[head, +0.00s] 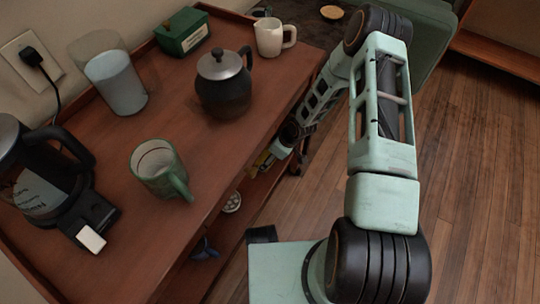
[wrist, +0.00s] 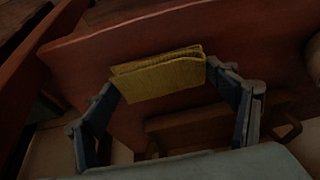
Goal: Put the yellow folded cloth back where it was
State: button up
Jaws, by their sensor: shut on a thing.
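The yellow folded cloth (wrist: 160,74) is between the fingers of my gripper (wrist: 167,82) in the wrist view. The gripper is shut on it, with one finger at each end of the cloth. In the head view my gripper (head: 268,158) is low at the right edge of the wooden cart, and only a small bit of yellow cloth (head: 262,160) shows there. Most of the cloth is hidden in that view by the cart's top and my arm. I cannot tell whether the cloth touches a surface.
A lower shelf (head: 225,215) holds a round pale item (head: 232,202) and a dark blue item (head: 204,249). Wooden floor lies right.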

jog(key=o, duration=1.1)
jog(key=shift+f, duration=0.1)
jog(key=shift+d+r+p, duration=0.1)
jog(key=shift+r+p, duration=0.2)
jog(key=shift+r, duration=0.2)
jog(key=p+v, duration=0.3)
jog(key=v, duration=0.8)
jog(key=shift+s+d+r, duration=0.1)
jog(key=shift+s, duration=0.05)
